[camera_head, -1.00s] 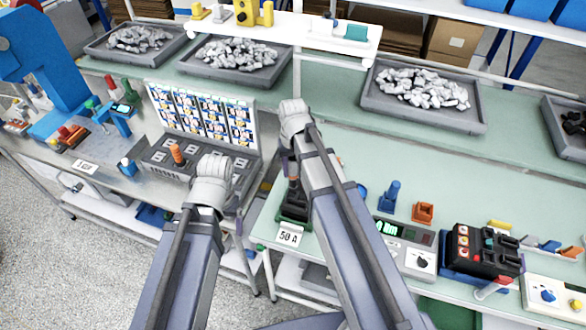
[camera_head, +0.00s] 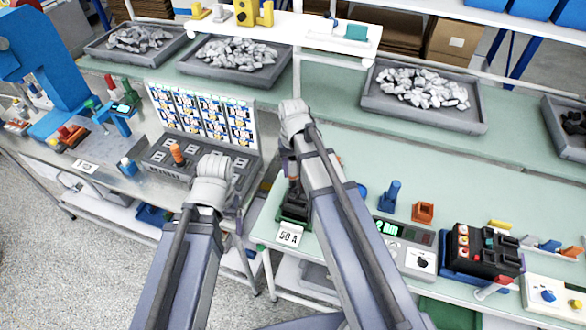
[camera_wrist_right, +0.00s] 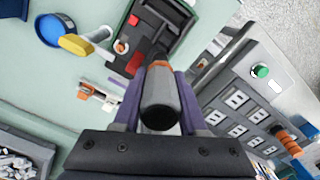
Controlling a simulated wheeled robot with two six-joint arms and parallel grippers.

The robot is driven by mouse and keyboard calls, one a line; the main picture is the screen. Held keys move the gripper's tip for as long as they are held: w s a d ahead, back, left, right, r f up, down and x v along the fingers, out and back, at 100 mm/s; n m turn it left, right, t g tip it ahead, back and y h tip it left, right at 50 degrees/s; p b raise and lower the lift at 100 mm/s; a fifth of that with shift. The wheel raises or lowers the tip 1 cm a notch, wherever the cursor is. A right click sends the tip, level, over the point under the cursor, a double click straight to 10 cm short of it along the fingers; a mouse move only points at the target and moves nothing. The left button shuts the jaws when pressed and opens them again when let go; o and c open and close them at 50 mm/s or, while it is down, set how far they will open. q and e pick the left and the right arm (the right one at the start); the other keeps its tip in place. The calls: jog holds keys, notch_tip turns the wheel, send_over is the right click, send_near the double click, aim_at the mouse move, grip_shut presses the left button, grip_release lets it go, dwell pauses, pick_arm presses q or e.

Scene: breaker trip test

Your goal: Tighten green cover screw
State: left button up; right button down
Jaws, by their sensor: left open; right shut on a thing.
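My right gripper (camera_head: 287,168) points down over the dark breaker (camera_head: 296,204) with the "50 A" card. In the right wrist view my right gripper (camera_wrist_right: 158,100) is shut on a grey and black driver with an orange collar (camera_wrist_right: 160,105), between its purple fingers. The driver points toward the breaker (camera_wrist_right: 152,32), which shows red parts. The driver's tip is hidden, so contact cannot be told. I cannot make out a green cover screw. My left gripper (camera_head: 238,220) is open beside the grey console, its fingers mostly hidden by its own wrist.
The grey console (camera_head: 158,157) at the left holds an orange-handled tool (camera_head: 177,153). A meter with a green display (camera_head: 386,227) and a black breaker block (camera_head: 484,252) stand to the right. A blue round dish (camera_wrist_right: 62,30) lies near the breaker.

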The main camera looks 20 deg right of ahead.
aim_at(293, 158)
jog(key=shift+r, duration=0.1)
jog(key=shift+r+p, duration=2.95)
jog(key=shift+p, duration=0.1)
